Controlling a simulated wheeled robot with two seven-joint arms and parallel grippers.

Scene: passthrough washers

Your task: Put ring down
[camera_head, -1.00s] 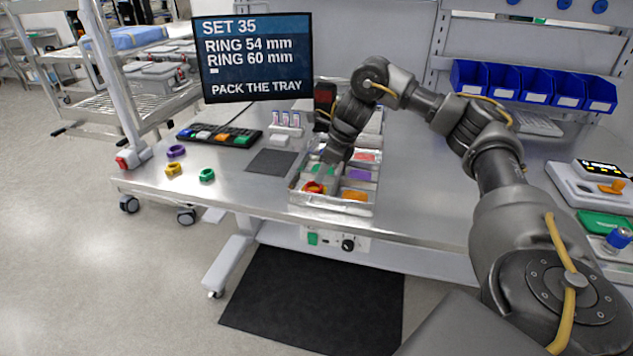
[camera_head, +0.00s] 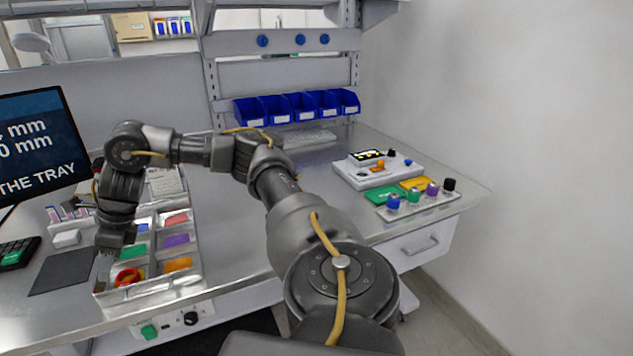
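A red ring (camera_head: 125,277), with yellow showing in its middle, lies in the front left compartment of the metal tray (camera_head: 160,292). My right gripper (camera_head: 106,262) points down at the tray's left edge, just behind and left of the red ring. Its fingers are small and partly hidden by the wrist, so I cannot tell their gap or whether they touch anything. The other compartments show green (camera_head: 132,251), purple (camera_head: 176,240), orange (camera_head: 178,264), red and blue floors or pieces. My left gripper is out of view.
The screen (camera_head: 38,145) stands at the left, partly cut off. A dark mat (camera_head: 62,270) lies left of the tray. Blue bins (camera_head: 300,107) line the back. A scale-like device (camera_head: 378,169) and a rack of coloured knobs (camera_head: 416,201) stand at the right. The table between is clear beneath my arm.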

